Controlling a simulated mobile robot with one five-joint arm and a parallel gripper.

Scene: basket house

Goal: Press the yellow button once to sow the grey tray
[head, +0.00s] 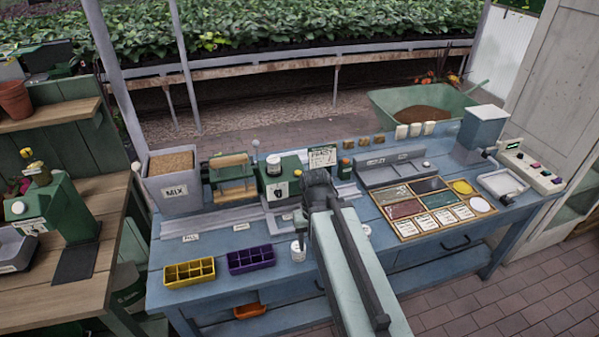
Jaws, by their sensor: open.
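A pale control box (531,167) with a row of small coloured buttons stands at the right end of the blue bench. The buttons are tiny; one near its far end looks yellowish (516,144), but I cannot be sure of its colour. A light grey tray (503,186) lies beside the box, in front of a grey machine (482,134); I cannot tell whether it holds anything. My gripper (317,180) is over the middle of the bench, well left of the box and apart from it. It is seen from behind, its fingertips mostly hidden, with nothing visibly held.
A yellow tray (190,273) and a purple tray (251,260) lie at the bench's front left. A green machine (281,184), a bin marked MIX (173,188) and a wooden sorting board (430,208) stand on the bench. Brick floor (500,300) lies clear at the right.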

